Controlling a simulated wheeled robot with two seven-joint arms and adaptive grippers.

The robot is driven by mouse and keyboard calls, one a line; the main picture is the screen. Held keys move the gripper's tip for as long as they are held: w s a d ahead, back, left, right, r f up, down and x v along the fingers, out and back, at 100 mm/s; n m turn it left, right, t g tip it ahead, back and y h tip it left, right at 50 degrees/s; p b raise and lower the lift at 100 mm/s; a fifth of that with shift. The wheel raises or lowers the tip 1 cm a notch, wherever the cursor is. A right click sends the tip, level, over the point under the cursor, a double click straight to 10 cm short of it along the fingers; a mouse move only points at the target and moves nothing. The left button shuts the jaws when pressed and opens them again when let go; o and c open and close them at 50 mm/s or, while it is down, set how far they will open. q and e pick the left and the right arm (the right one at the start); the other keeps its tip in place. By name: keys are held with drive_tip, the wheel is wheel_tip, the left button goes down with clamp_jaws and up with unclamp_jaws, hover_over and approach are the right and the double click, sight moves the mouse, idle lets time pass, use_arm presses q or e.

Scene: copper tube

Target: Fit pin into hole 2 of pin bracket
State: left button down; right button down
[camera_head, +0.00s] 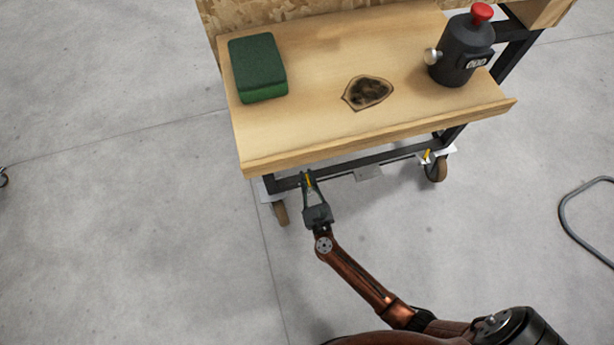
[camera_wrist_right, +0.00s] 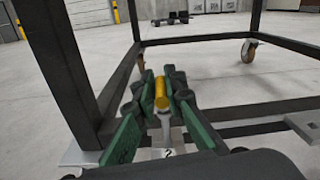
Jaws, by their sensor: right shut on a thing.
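My right gripper (camera_head: 309,178) is at the front left leg of the workbench, below the tabletop edge. Its fingers are shut on a yellow pin (camera_wrist_right: 161,93), which sits between the green-sided fingers in the right wrist view. A grey shank shows below the yellow part. A pale pin bracket plate (camera_wrist_right: 85,156) lies low by the leg, and a label reading "2" (camera_wrist_right: 168,153) shows under the pin. The hole itself is hidden, so I cannot tell whether the pin's tip is in it or above it. My left gripper is not in view.
The workbench (camera_head: 300,145) has a dark frame on casters (camera_head: 281,213). Another yellow piece (camera_head: 427,156) is at the right front leg. A green box (camera_head: 257,67) and a dark device with a red knob (camera_head: 465,48) stand on top. Open floor lies in front.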

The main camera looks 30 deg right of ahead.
drive_tip(key=shift+f, duration=1.4)
drive_tip(key=shift+f, duration=0.3)
drive_tip(key=shift+f, duration=0.8)
drive_tip(key=c, duration=1.9)
unclamp_jaws()
drive_tip(key=v, duration=1.2)
